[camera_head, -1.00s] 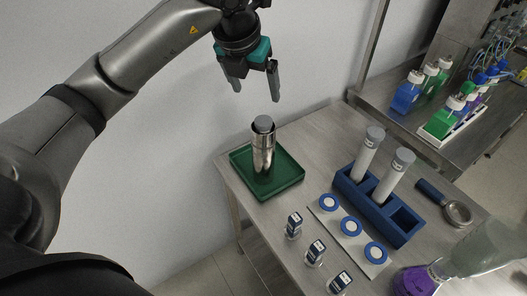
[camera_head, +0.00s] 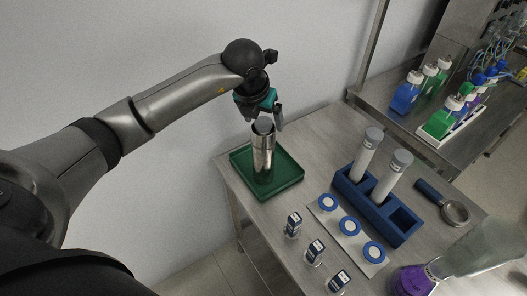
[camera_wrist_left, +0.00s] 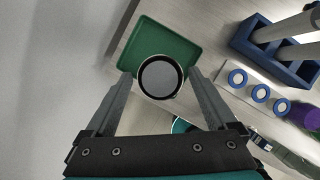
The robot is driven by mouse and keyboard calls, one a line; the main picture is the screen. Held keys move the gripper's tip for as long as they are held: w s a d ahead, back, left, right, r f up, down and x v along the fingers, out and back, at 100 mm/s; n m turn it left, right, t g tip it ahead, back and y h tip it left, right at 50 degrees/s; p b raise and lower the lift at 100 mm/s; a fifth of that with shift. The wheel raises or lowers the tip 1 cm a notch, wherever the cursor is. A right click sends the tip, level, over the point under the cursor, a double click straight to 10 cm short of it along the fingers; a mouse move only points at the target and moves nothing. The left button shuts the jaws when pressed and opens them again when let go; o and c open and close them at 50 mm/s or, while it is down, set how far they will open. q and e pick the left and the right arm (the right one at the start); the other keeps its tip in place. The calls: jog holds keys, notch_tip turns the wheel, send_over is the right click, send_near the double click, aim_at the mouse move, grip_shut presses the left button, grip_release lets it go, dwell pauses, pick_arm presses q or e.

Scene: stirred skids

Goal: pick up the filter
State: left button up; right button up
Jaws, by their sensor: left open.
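A grey round-topped cylinder (camera_head: 263,126), which looks like the filter, stands upright inside a shiny metal sleeve (camera_head: 263,158). The sleeve stands in a green tray (camera_head: 284,186) on the metal table. My left gripper (camera_head: 263,116) is just above the cylinder's top, open and empty. In the left wrist view the cylinder's grey top (camera_wrist_left: 160,79) shows between the tips of the two spread fingers (camera_wrist_left: 160,73). I cannot tell whether the fingers reach below the rim. My right gripper is not in view.
A blue rack (camera_head: 381,208) holds two grey-capped tubes (camera_head: 366,154). Beside it are a white plate with blue rings (camera_head: 351,226), several small labelled vials (camera_head: 315,250), a handled round tool (camera_head: 443,202) and a purple flask (camera_head: 411,281). A wall is behind the tray.

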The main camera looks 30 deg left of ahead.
pick_arm(q)
jog(key=shift+c, duration=0.2)
grip_shut()
dwell(0.5)
